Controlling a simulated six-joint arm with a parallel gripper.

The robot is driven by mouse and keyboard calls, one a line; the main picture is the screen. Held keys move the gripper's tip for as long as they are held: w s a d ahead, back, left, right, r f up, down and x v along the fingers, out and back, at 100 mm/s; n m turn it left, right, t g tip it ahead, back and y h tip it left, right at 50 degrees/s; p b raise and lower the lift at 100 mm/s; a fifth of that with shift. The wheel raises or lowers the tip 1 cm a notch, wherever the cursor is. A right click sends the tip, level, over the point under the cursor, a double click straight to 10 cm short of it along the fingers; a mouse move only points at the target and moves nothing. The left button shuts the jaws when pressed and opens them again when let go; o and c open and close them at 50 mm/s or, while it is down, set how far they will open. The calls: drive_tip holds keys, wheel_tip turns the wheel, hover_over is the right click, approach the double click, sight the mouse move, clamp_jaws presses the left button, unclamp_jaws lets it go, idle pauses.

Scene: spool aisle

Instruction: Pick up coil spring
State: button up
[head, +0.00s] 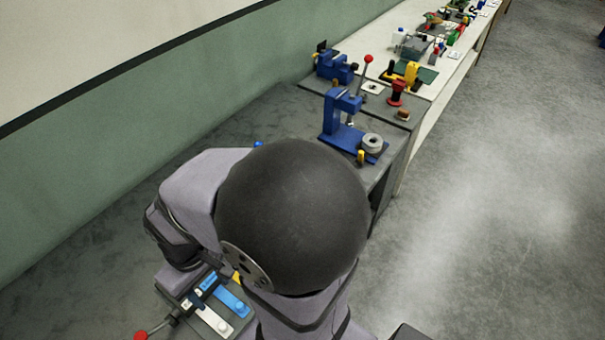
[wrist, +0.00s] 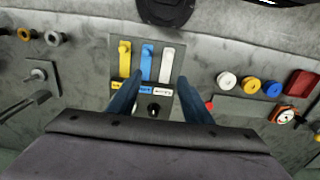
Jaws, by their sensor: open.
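I cannot make out a coil spring for certain in either view. Beyond the fingertips is a grey panel (wrist: 115,48) with yellow (wrist: 124,60), blue (wrist: 147,62) and white (wrist: 167,64) levers, each with a label below. A small black knob (wrist: 154,110) shows between the fingers. In the head view my arm hides the gripper and much of the bench.
In the wrist view, small rings (wrist: 53,38) lie at left, and white, yellow and blue round pieces (wrist: 249,87) stand at right near a red block (wrist: 301,83). In the head view, a blue press (head: 343,118) with a grey ring (head: 372,142) stands on the bench. The floor at right is clear.

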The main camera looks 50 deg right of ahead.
drive_tip(key=shift+d, duration=0.1)
drive_tip(key=s+d+f+m+y+b, duration=0.1)
drive_tip(key=s+d+f+m+b, duration=0.35)
drive_tip(key=d, duration=0.55)
drive_tip(key=s+d+f+m+b, duration=0.1)
drive_tip(key=s+d+f+m, duration=0.2)
drive_tip(key=d+f+m, duration=0.45)
drive_tip(key=s+d+f+m+y+b, duration=0.15)
drive_tip(key=s+d+f+m, duration=0.35)
drive_tip(key=d, duration=0.8)
drive_tip(key=w+d+r+m+t+h, duration=0.2)
drive_tip(key=w+d+r+m, duration=0.2)
drive_tip(key=d+m, duration=0.5)
drive_tip(key=w+d+r+m+t+h, duration=0.2)
drive_tip(key=w+d+r+m, duration=0.15)
drive_tip(key=d+m, duration=0.5)
drive_tip(key=shift+w+d+f+m+p, duration=0.15)
drive_tip(key=shift+w+f+m+p, duration=0.25)
drive_tip(key=shift+f+m, duration=0.7)
drive_tip(key=shift+w+d+f+m+p, duration=0.15)
drive_tip(key=shift+w+f+m, duration=0.55)
drive_tip(key=shift+f, duration=0.65)
drive_tip(key=shift+w+d+f+m+p, duration=0.15)
drive_tip(key=shift+w+f+m+p, duration=0.2)
drive_tip(key=shift+f+m, duration=0.8)
